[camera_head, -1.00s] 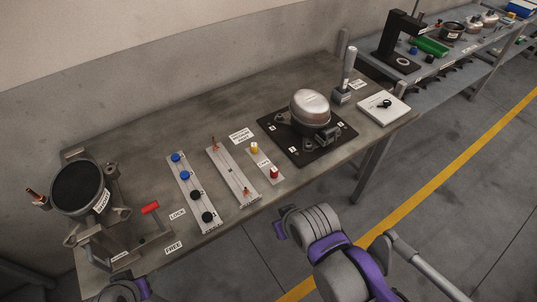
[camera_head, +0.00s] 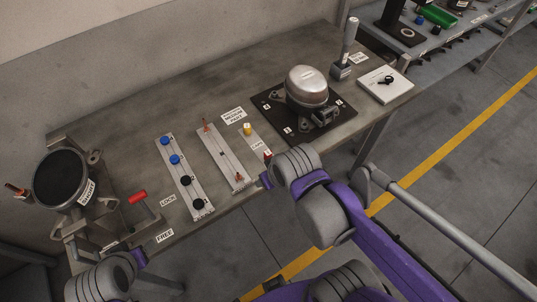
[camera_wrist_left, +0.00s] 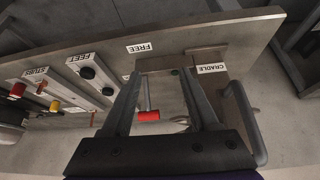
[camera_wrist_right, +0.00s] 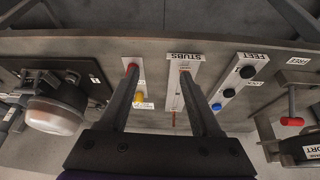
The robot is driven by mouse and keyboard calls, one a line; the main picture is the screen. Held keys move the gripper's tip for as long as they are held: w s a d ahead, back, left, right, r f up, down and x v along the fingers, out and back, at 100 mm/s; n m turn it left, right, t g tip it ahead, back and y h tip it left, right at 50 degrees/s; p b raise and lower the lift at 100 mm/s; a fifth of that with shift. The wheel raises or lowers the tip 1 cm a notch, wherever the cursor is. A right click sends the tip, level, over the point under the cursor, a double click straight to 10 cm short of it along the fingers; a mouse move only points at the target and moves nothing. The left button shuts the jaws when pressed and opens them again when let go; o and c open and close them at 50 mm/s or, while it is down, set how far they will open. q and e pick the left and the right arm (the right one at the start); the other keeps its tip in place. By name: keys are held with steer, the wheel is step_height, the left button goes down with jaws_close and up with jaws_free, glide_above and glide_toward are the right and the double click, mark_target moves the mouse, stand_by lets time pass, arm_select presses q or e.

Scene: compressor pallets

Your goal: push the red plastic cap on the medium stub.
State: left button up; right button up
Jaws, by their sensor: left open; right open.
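The red plastic cap (camera_head: 267,155) stands on the small caps plate and is partly hidden by my right gripper in the head view. In the right wrist view it (camera_wrist_right: 131,68) appears at the tip of the left-hand finger; I cannot tell whether they touch. My right gripper (camera_wrist_right: 160,74) is open, its fingers reaching over the caps and stubs plates. The white stubs plate (camera_head: 222,152) carries upright copper stubs (camera_head: 206,126); which is the medium one I cannot tell. My left gripper (camera_wrist_left: 165,72) is open and empty over the bench's left front, near the red-handled lever.
A yellow cap (camera_head: 247,129) stands behind the red one. The compressor (camera_head: 307,87) sits on a black plate to the right. The feet plate (camera_head: 184,178) with blue and black feet is left of the stubs. The red lever handle (camera_head: 138,197) and cradle stand at the left.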

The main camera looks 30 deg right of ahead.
steer(key=w+d+r+g, duration=0.2)
steer(key=w+d+g, duration=0.1)
steer(key=w, duration=0.4)
steer(key=g, duration=0.2)
glide_above(268, 152)
steer(key=f, duration=0.1)
arm_select(q)
steer(key=shift+w+r, duration=0.25)
steer(key=shift+r, duration=0.05)
arm_select(e)
steer(key=shift+n, duration=0.4)
steer(key=shift+f, duration=0.1)
step_height(268, 152, down, 9)
steer(key=b, duration=0.4)
steer(key=shift+s+b, duration=0.1)
steer(key=shift+b, duration=0.2)
arm_select(q)
step_height(268, 152, down, 7)
steer(key=s, duration=0.2)
steer(key=shift+s+g, duration=0.3)
steer(key=shift+r, duration=0.1)
arm_select(e)
jaws_close()
